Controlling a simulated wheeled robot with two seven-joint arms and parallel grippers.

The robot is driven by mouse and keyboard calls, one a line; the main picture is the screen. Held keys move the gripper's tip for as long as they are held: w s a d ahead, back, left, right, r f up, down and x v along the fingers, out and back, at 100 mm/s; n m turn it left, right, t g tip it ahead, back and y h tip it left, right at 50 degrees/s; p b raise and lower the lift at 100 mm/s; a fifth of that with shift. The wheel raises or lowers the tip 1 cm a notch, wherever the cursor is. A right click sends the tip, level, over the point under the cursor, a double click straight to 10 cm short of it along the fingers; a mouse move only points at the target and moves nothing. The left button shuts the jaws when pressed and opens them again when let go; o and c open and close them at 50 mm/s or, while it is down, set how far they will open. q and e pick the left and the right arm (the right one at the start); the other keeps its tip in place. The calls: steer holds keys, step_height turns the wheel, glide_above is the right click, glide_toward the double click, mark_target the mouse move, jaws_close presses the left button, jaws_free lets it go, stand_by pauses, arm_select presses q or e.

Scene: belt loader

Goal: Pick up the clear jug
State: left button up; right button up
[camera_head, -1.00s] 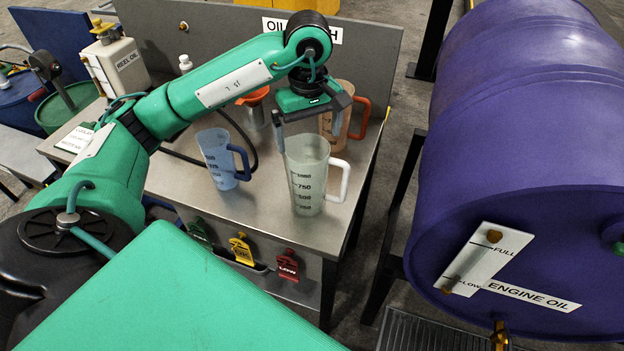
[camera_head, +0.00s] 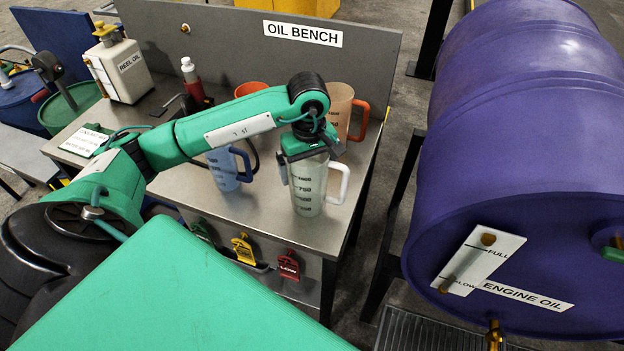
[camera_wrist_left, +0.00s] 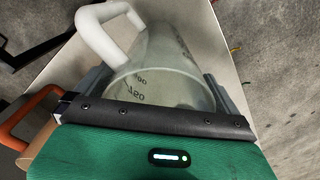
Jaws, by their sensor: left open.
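The clear jug (camera_head: 308,186) stands upright on the metal bench, with dark volume marks and a white handle on its right. My left gripper (camera_head: 306,166) is over the top of the jug in the head view. In the left wrist view the jug (camera_wrist_left: 160,72) lies between the two open fingers of my left gripper (camera_wrist_left: 160,88), one on each side of its body. The white handle (camera_wrist_left: 98,35) points up and left there, clear of the fingers. Whether the fingers touch the jug wall is not clear. My right gripper is not in view.
A blue jug (camera_head: 224,170) stands just left, partly behind my arm. A brown jug with an orange handle (camera_head: 341,105) stands behind. A large purple drum (camera_head: 500,190) is on the right.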

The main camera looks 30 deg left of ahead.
arm_select(q)
steer(key=c, duration=0.9)
steer(key=shift+c, duration=1.2)
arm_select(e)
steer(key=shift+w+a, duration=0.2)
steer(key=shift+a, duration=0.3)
